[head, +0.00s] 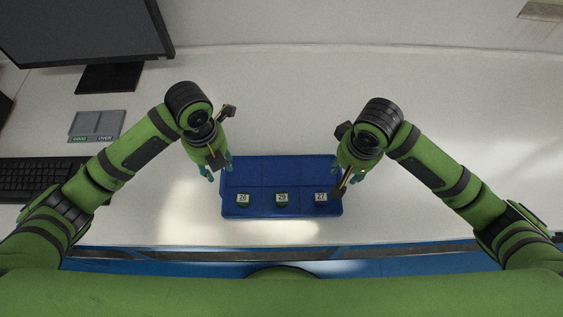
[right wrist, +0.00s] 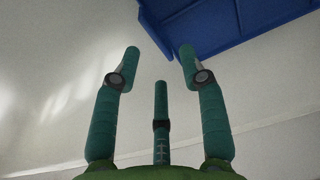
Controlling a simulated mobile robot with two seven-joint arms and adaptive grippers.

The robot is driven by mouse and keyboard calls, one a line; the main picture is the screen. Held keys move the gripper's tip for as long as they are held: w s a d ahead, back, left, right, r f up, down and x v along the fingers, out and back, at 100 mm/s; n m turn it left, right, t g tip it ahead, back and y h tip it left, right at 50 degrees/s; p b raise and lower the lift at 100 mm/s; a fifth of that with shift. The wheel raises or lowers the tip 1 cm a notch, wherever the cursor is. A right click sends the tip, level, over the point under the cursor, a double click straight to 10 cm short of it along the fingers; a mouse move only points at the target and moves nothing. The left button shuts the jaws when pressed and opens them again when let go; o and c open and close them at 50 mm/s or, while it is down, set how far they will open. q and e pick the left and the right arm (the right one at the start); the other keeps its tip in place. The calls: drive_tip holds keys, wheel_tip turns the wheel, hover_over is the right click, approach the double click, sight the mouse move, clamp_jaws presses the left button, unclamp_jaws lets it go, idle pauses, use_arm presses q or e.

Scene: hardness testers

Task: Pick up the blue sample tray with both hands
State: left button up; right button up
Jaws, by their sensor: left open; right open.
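The blue sample tray (head: 280,172) lies on the white table in front of me. It holds three small green blocks with white number labels along its near side: the left block (head: 243,200), the middle block (head: 282,200) and the right block (head: 321,197). My left gripper (head: 218,168) is open and empty at the tray's upper left corner. My right gripper (head: 349,179) is open at the tray's right edge, partly hidden by its wrist. In the right wrist view its teal fingers (right wrist: 159,52) are spread with nothing between them, and the tray (right wrist: 225,25) shows beyond the fingertips.
A monitor (head: 85,30) on a black stand is at the back left. A grey two-part tray (head: 97,125) and a black keyboard (head: 40,179) lie left of my left arm. The table (head: 290,95) behind the blue tray is clear.

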drive_tip(key=shift+s+d+r, duration=0.15)
drive_tip(key=shift+r, duration=0.05)
drive_tip(key=shift+s+r, duration=0.1)
drive_tip(key=shift+s, duration=0.25)
use_arm(q)
drive_tip(key=shift+s+a+r, duration=0.1)
drive_tip(key=shift+s, duration=0.3)
use_arm(e)
drive_tip(key=shift+w+f, duration=0.1)
drive_tip(key=shift+f, duration=0.15)
use_arm(q)
drive_tip(key=shift+w+f, duration=0.1)
drive_tip(key=shift+f, duration=3.3)
use_arm(e)
drive_tip(key=shift+w+f, duration=0.15)
drive_tip(key=shift+f, duration=0.95)
drive_tip(key=shift+w+f, duration=0.2)
drive_tip(key=shift+f, duration=0.95)
drive_tip(key=shift+w+f, duration=0.15)
drive_tip(key=shift+f, duration=0.95)
use_arm(q)
clamp_jaws()
use_arm(e)
clamp_jaws()
